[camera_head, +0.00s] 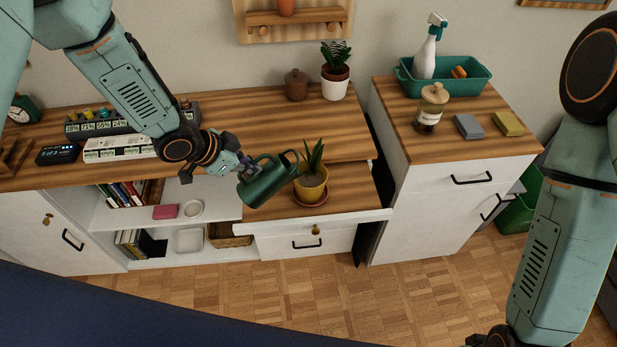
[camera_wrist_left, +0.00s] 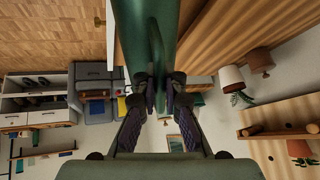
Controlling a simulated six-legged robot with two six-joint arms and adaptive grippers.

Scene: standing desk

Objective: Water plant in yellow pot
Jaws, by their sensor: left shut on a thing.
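A green watering can (camera_head: 266,182) is held up by my left gripper (camera_head: 238,169), which is shut on it. The can is tilted, with its spout side toward the plant in the yellow pot (camera_head: 311,187). The yellow pot stands on a brown saucer (camera_head: 309,200) on the lower wooden surface. In the left wrist view, the green can (camera_wrist_left: 146,35) fills the top middle, between the fingers of my left gripper (camera_wrist_left: 154,92). I cannot see whether water flows. My right arm shows at the right, but its fingertips are not clearly visible.
A white pot with a dark plant (camera_head: 335,84) and a brown jar (camera_head: 296,85) stand at the back of the desk. On the right cabinet are a teal tray (camera_head: 470,78) with a spray bottle (camera_head: 427,52), a glass jar (camera_head: 431,108) and two sponges. A green bin (camera_head: 520,207) stands at right.

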